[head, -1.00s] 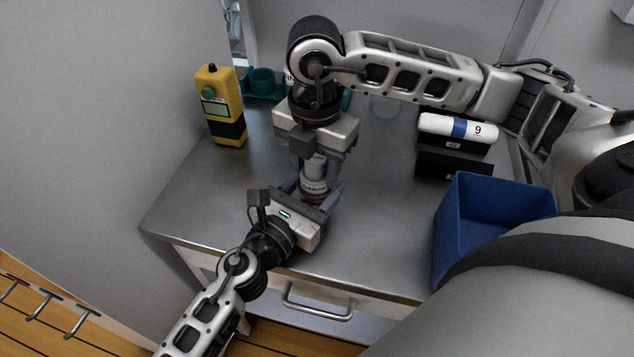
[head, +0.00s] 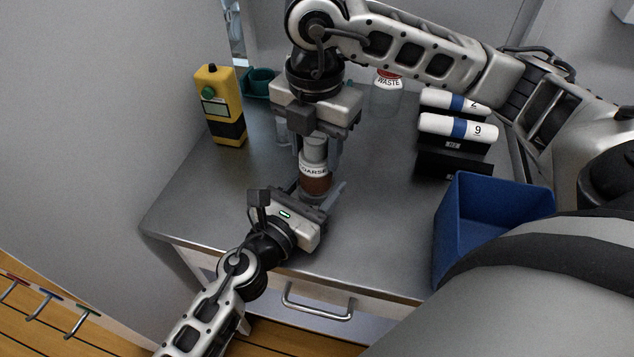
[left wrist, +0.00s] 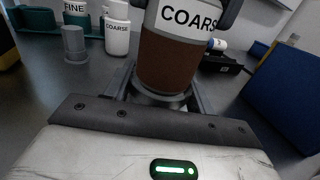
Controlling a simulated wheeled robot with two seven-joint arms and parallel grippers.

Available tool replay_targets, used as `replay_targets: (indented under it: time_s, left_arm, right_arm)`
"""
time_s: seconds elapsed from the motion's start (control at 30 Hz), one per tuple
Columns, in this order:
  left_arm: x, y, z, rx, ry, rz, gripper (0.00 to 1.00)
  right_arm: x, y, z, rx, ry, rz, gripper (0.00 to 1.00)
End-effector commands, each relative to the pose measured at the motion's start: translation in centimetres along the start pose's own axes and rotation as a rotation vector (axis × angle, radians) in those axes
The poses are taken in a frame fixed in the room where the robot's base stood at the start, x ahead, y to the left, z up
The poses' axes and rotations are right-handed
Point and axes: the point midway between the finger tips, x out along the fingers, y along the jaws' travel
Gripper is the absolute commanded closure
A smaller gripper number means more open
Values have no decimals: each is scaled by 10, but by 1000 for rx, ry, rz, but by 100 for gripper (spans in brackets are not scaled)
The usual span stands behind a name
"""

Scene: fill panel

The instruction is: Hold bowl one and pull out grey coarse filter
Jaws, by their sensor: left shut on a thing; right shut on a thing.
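The coarse filter (head: 316,186) has a grey upper part, a white COARSE label and a brown lower body. My right gripper (head: 316,150) comes down from above and is shut on its upper part. The filter stands upright above my left gripper (head: 318,203). My left gripper is shut on bowl one, whose grey rim (left wrist: 166,98) shows at the filter's foot in the left wrist view; the rest of the bowl is largely hidden by the jaws. The brown body (left wrist: 168,64) shows above the rim. I cannot tell whether its lower end is still inside.
A yellow meter (head: 220,105) stands at the back left beside a green holder (head: 259,83). White canisters labelled FINE (left wrist: 75,8) and COARSE (left wrist: 117,38) stand behind. A WASTE jar (head: 387,95), white cylinders (head: 457,128) and a blue bin (head: 492,222) are to the right.

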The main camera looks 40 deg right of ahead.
Motion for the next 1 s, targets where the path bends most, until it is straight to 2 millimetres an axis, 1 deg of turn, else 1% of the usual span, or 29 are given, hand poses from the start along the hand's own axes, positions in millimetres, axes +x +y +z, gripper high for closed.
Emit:
replay_targets:
  time_s: [0.63,1.0]
  left_arm:
    - [0,0,-1,0,2,0,70]
    - [0,0,-1,0,2,0,70]
  right_arm:
    - [-26,0,0,0,0,2,79]
    - [-31,0,0,0,0,1,79]
